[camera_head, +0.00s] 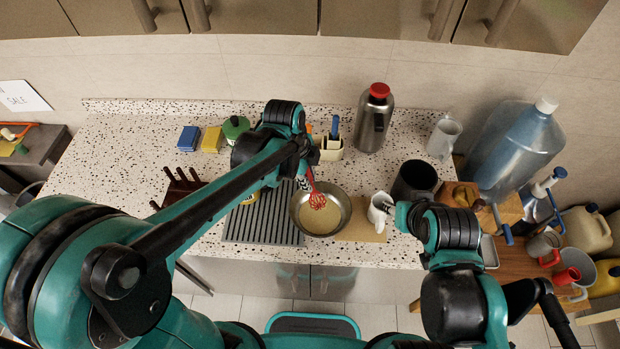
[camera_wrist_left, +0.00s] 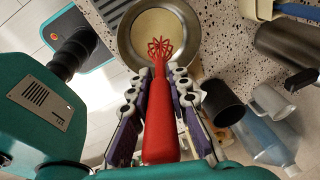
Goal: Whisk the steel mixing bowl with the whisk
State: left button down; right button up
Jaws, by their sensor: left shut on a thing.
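The steel mixing bowl (camera_head: 342,222) sits on the counter near its front edge, with a pale yellowish content inside. It also shows at the top of the left wrist view (camera_wrist_left: 196,50). My left gripper (camera_head: 306,181) is shut on the handle of the red whisk (camera_head: 317,200). In the left wrist view the whisk (camera_wrist_left: 164,130) lies between the fingers, its wire head pointing at the bowl. In the head view the wire head overlaps the bowl's inside; whether it touches the content I cannot tell. My right gripper (camera_head: 398,212) is beside a white jug (camera_head: 379,207), its fingers mostly hidden.
A grey ribbed mat (camera_head: 262,228) lies left of the bowl and a tan board (camera_head: 360,231) right of it. A dark pot (camera_head: 414,180), a steel flask (camera_head: 374,120) and a utensil holder (camera_head: 331,149) stand behind. A large water bottle (camera_head: 515,150) is at right.

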dwell(0.3)
pick_arm(q)
jog(key=shift+r, duration=0.15)
jog(key=p+v, duration=0.2)
jog(key=v, duration=0.1)
jog(key=p+v, duration=0.1)
jog(key=v, duration=0.1)
jog(key=shift+w+d+p, duration=0.25)
jog(key=shift+d+p, duration=0.15)
jog(key=shift+d, duration=0.05)
